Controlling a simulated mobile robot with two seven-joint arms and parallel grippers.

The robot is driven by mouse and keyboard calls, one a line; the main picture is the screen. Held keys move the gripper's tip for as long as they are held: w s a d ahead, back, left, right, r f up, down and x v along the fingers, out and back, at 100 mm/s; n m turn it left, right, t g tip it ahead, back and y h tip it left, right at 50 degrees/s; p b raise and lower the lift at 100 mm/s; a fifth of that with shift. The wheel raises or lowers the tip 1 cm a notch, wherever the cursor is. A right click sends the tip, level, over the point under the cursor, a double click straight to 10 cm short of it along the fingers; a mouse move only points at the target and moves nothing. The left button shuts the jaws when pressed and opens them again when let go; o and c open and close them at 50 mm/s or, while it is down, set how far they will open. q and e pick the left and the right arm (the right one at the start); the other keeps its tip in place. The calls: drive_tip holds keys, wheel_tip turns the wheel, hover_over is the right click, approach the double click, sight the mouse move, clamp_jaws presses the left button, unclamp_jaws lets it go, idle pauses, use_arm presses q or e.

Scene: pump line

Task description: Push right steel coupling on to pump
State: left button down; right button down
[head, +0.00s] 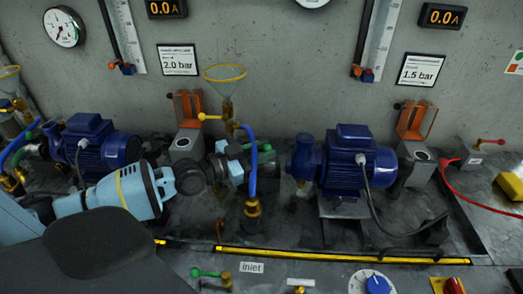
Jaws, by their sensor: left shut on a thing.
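My left gripper (236,168) reaches in from the left, left of the right pump. It is shut on what looks like the steel coupling (267,170), a dark grey cylinder partly hidden by the gripper and a blue hose. The blue pump (305,157) stands just right of the coupling, joined to its finned blue motor (357,165). I cannot tell whether coupling and pump touch. My right gripper is not in view.
The blue hose (252,165) drops in front of the gripper to a brass fitting (253,207). A yellow funnel (225,73) stands behind. Another blue motor (100,150) is at left. A yellow strip (340,259) runs along the front, with a blue knob (377,285) below.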

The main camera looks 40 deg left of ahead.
use_arm(q)
drive_tip(key=shift+w+d+r+p, duration=0.15)
drive_tip(key=shift+w+d+p, duration=0.15)
drive_tip(key=shift+d, duration=0.15)
drive_tip(key=shift+w+d+p, duration=0.3)
drive_tip(key=shift+w+d, duration=0.05)
drive_tip(key=shift+d, duration=0.25)
drive_tip(key=c, duration=1.5)
unclamp_jaws()
drive_tip(key=shift+d, duration=0.1)
drive_tip(key=o, duration=0.3)
drive_tip(key=shift+w+d, duration=0.1)
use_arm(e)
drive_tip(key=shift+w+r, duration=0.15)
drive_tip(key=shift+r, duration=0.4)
use_arm(q)
drive_tip(key=v, duration=0.8)
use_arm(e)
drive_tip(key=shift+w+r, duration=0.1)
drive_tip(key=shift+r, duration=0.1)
use_arm(q)
drive_tip(key=shift+w, duration=0.1)
